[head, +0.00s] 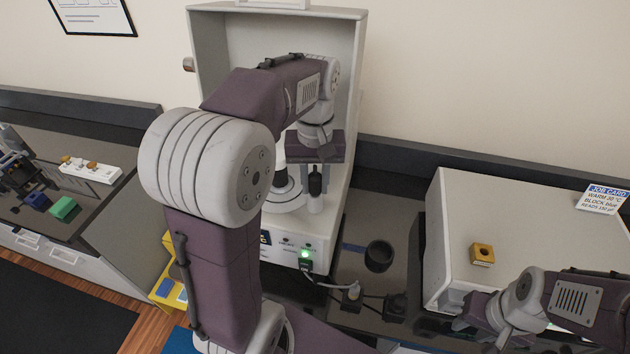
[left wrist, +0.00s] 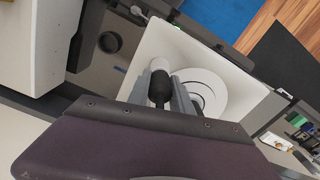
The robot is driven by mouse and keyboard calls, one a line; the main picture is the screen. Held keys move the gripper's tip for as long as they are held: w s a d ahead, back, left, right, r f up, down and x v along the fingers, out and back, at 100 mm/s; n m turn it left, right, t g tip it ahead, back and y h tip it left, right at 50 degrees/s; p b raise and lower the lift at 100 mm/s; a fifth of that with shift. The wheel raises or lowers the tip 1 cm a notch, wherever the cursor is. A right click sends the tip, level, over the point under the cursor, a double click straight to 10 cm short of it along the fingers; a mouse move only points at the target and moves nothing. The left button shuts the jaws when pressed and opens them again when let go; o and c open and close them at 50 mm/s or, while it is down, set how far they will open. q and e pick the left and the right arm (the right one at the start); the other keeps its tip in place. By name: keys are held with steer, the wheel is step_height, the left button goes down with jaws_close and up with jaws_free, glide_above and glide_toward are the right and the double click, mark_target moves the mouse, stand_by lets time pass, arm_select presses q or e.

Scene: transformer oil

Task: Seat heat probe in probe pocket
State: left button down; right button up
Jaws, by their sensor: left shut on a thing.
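My left gripper (head: 314,172) is inside the open-fronted white cabinet, shut on the black-handled heat probe (head: 315,187). The probe's black handle also shows between the fingers in the left wrist view (left wrist: 158,90). A pale upright cylinder (head: 314,204), likely the probe pocket, stands right below the handle in the head view. It lies just beyond the handle in the left wrist view (left wrist: 160,65). I cannot tell how far the probe is in it. My right gripper (head: 470,312) is at the lower right beside a white box; its jaws are not clear.
The white cabinet (head: 345,60) walls in the left gripper. A round white stepped part (left wrist: 202,88) stands beside the cylinder. A black cup (head: 379,256) and cables are on the dark bench. A yellow block with a hole (head: 482,254) sits on the white box (head: 440,230).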

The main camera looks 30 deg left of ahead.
arm_select(q)
steer(key=shift+f, duration=0.15)
steer(key=c, duration=1.1)
jaws_free()
step_height(320, 180, up, 9)
steer(key=shift+r, duration=0.1)
